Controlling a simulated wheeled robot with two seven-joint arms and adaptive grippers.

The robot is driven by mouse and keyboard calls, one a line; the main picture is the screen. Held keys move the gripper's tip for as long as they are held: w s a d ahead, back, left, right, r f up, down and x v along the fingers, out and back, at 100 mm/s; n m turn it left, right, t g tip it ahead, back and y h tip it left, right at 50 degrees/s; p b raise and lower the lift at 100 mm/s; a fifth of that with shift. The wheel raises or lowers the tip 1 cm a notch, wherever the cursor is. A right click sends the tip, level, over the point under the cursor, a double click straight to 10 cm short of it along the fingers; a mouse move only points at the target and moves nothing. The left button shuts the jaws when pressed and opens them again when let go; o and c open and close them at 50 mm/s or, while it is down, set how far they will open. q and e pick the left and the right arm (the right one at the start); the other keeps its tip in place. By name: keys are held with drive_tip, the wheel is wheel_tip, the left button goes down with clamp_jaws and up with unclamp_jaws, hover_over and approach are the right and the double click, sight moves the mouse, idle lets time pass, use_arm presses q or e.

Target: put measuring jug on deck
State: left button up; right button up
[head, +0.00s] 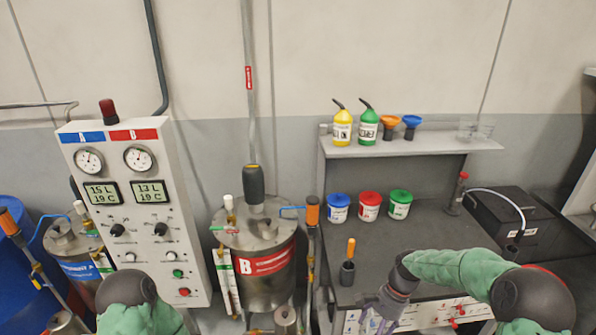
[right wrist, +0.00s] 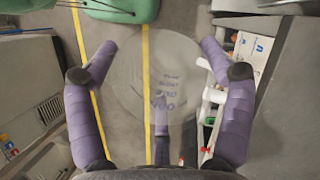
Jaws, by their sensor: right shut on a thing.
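A clear measuring jug (right wrist: 165,70) with purple volume marks shows between the purple fingers of my right gripper (right wrist: 158,72) in the right wrist view. The gripper is shut on it. In the head view my right gripper (head: 378,308) is at the front edge of the dark bench top (head: 425,240); the jug is hard to make out there. The floor with yellow lines shows through the jug. The left gripper is out of view; only part of my left arm shows at the bottom left. Which surface is the deck I cannot tell.
Blue, red and green lidded tubs (head: 370,206) stand at the back of the bench. A dark cup with an orange-handled tool (head: 348,268) stands at its front left. A black box (head: 510,220) is at right. The shelf (head: 430,143) holds bottles, funnels and clear ware.

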drive_tip(key=f+n+b, duration=0.1)
drive_tip(key=n, duration=0.1)
drive_tip(key=s+a+f+n+g+h, duration=0.1)
drive_tip(key=n, duration=0.1)
drive_tip(key=a+f+n+h+b, duration=0.1)
drive_tip(key=f+n, duration=0.1)
drive_tip(key=n, duration=0.1)
drive_tip(key=shift+s+a+g+b, duration=0.2)
drive_tip(key=shift+a+g+b, duration=0.05)
drive_tip(key=shift+g+b, duration=0.05)
drive_tip(key=n, duration=0.1)
drive_tip(key=f+n+h, duration=0.1)
drive_tip(key=n+b, duration=0.1)
drive_tip(key=shift+s+a+f+n+h, duration=0.15)
drive_tip(key=shift+s+a+n+h, duration=0.15)
drive_tip(key=shift+s+a+h, duration=0.1)
